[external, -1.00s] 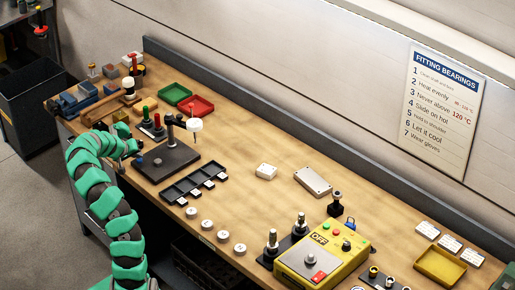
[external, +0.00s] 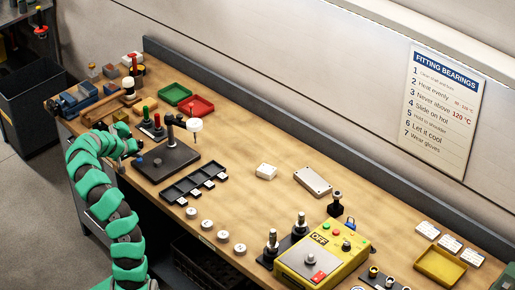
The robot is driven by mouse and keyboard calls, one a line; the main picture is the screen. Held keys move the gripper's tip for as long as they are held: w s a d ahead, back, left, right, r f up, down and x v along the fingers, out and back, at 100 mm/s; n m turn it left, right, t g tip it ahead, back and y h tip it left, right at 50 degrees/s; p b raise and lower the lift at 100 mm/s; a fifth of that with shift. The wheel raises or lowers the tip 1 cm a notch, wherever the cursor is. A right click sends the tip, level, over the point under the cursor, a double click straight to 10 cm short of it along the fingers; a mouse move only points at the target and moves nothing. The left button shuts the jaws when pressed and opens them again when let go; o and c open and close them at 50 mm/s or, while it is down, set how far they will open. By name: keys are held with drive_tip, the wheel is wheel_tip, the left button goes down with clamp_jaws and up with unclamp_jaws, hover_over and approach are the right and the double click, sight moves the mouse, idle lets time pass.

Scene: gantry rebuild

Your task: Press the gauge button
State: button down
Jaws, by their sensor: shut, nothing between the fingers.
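The gauge stand is a dark flat base plate (external: 176,164) with a black post (external: 170,132) and a white round dial gauge (external: 194,126) on its arm. A small blue button (external: 140,161) sits near the plate's left corner, and a grey knob-like part stands beside it. My green-banded arm rises from the front left and curves over the bench edge.
A black compartment tray (external: 190,190) lies right of the plate, with several white discs in front. Red and green bins (external: 174,94), coloured-handled tools and a wooden-handled mallet stand behind and left. A yellow control box (external: 322,262) is at the front right.

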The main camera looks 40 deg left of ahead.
sight(138, 162)
drive_tip(key=shift+r+p, duration=1)
drive_tip(key=shift+r, duration=2)
